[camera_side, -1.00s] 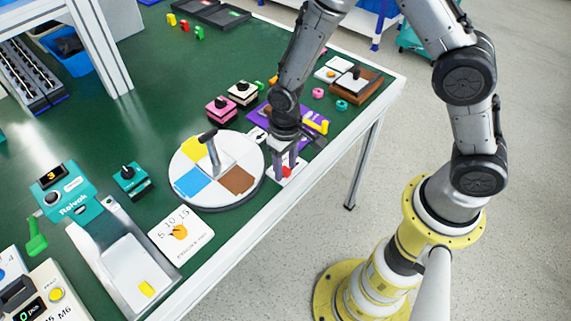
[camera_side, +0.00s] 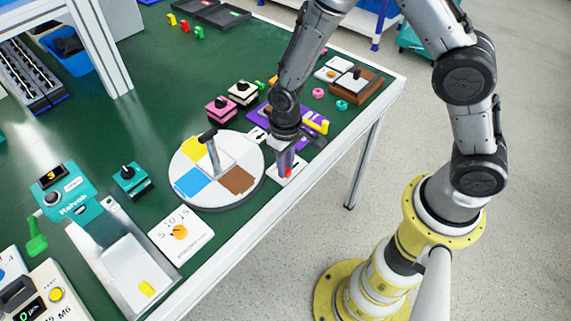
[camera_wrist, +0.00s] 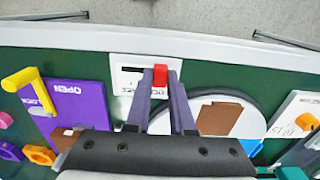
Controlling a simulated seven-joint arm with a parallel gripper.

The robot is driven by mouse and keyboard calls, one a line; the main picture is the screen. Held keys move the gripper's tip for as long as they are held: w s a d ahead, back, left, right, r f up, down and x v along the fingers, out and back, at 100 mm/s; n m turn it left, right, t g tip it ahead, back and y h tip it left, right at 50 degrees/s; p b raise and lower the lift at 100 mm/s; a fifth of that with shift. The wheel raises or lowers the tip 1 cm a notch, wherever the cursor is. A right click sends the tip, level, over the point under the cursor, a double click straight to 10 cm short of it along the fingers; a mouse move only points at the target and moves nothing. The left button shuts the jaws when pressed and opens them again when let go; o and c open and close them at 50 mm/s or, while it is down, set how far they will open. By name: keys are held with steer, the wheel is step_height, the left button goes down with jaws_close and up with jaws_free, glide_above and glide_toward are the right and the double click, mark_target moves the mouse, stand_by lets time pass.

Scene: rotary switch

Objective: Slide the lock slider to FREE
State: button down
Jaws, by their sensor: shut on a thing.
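The lock slider is a small white plate (camera_wrist: 126,82) near the table's front edge, with a dark slot (camera_wrist: 131,69) and a red knob (camera_wrist: 160,72). In the wrist view the knob is at the right end of the visible slot. Its printed labels are partly hidden by my fingers and too small to read surely. My gripper (camera_wrist: 161,84) points down at the plate, its two purple-grey fingers shut on the red knob. In the side view my gripper (camera_side: 287,168) is over the white plate (camera_side: 294,176), with a bit of red showing at the fingertips.
A round disc (camera_side: 213,201) with coloured sectors and an upright handle stands close left of the slider. A purple panel (camera_side: 318,122) with a yellow handle (camera_side: 317,126) is just behind it. A white dial card (camera_side: 190,243) lies farther left. Open floor is beyond the front edge.

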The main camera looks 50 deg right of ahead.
mark_target(297, 164)
stand_by(0.6)
steer(key=shift+w+d+r, duration=0.1)
steer(key=shift+d, duration=2.15)
steer(key=c, duration=0.8)
jaws_free()
steer(key=shift+o, duration=0.2)
step_height(297, 164, up, 14)
